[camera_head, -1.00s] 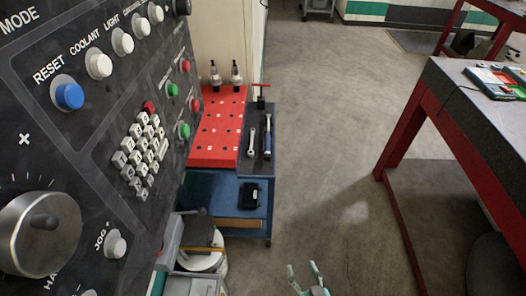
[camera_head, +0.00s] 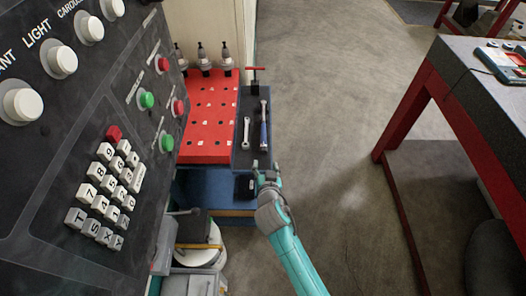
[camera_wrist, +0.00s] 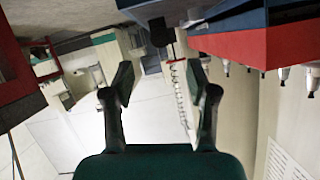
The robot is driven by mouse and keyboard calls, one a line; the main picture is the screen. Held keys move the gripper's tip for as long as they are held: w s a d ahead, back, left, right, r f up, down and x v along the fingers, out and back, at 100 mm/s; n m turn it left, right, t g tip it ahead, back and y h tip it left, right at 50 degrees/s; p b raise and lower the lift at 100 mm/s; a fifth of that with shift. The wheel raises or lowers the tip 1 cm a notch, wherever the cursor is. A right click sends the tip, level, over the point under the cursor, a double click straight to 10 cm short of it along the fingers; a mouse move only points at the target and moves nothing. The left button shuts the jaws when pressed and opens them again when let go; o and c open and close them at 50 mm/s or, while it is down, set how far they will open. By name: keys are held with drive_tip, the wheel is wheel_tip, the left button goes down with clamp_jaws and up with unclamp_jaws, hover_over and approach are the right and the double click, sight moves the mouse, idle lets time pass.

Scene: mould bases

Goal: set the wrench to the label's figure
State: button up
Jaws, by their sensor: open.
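A long wrench with a blue handle (camera_head: 264,127) lies lengthwise on the dark tray (camera_head: 240,161) of the cart. A shorter silver wrench (camera_head: 246,133) lies to its left. I cannot tell any label or figure at this size. My gripper (camera_head: 265,168) is at the near edge of the tray, just below the blue-handled wrench in the picture. In the wrist view its two fingers (camera_wrist: 160,80) are spread with nothing between them. Neither wrench can be made out in that view.
A red perforated board (camera_head: 208,120) with several tool holders (camera_head: 204,58) adjoins the tray. A red-handled tool (camera_head: 255,78) stands at the tray's far end. The control panel (camera_head: 75,130) fills the left. A red-legged table (camera_head: 425,105) stands right, with clear floor (camera_head: 340,110) between.

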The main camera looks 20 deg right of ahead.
sight(264, 152)
drive_tip(key=x, duration=0.9)
drive_tip(key=shift+w, duration=0.1)
clamp_jaws()
